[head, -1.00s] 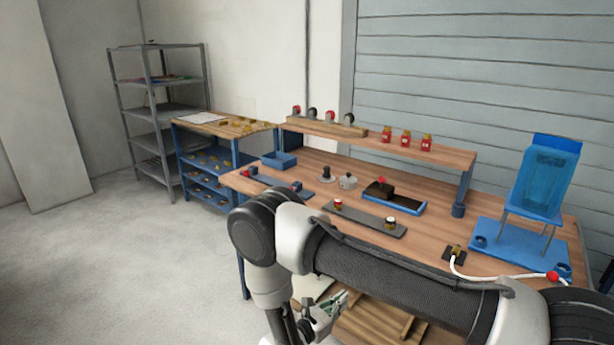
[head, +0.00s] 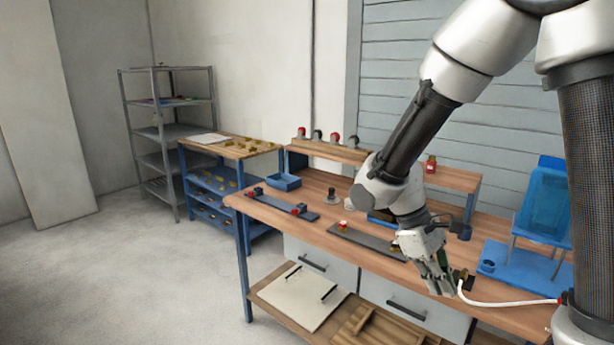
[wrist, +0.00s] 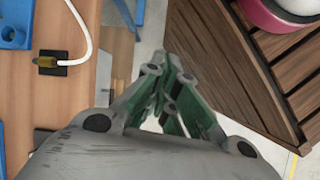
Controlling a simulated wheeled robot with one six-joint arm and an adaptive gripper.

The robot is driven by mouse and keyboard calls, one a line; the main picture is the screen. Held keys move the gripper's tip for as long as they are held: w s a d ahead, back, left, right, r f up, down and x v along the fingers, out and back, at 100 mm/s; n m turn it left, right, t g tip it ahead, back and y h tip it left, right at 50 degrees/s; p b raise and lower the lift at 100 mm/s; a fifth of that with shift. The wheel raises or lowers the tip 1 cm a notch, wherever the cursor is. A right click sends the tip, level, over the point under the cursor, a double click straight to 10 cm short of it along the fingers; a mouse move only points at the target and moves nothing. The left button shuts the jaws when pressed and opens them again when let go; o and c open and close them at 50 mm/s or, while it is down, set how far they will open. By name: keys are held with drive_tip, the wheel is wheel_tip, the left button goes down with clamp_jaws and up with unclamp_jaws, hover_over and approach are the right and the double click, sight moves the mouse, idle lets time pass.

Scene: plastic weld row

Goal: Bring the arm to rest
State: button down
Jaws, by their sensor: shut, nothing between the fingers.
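My gripper (head: 440,283) hangs from my arm at the front edge of the wooden workbench (head: 318,190) in the head view, fingers pointing down. In the wrist view my gripper (wrist: 168,95) shows its green-lined fingers closed together with nothing between them. The fingertips are over the gap between the bench edge and a slatted wooden piece. My arm crosses the right half of the head view and hides part of the bench and its raised shelf.
A black block with a brass fitting and white hose (head: 500,303) lies near my gripper. A blue stand (head: 541,215) is at the right. Grey strips (head: 360,240), a blue bin (head: 284,182) and small parts occupy the bench. The floor at left (head: 120,280) is clear.

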drive_tip(key=s+d+r+m+t+y, duration=0.2)
drive_tip(key=s+d+r+m+t, duration=0.2)
drive_tip(key=r, duration=0.4)
drive_tip(key=s+d+r+m+t+y, duration=0.3)
drive_tip(key=s+d+r+m, duration=0.1)
drive_tip(key=r, duration=0.4)
drive_tip(key=shift+s+d+r+t, duration=0.25)
drive_tip(key=shift+d+t, duration=0.15)
drive_tip(key=shift+d, duration=0.4)
drive_tip(key=shift+f, duration=0.1)
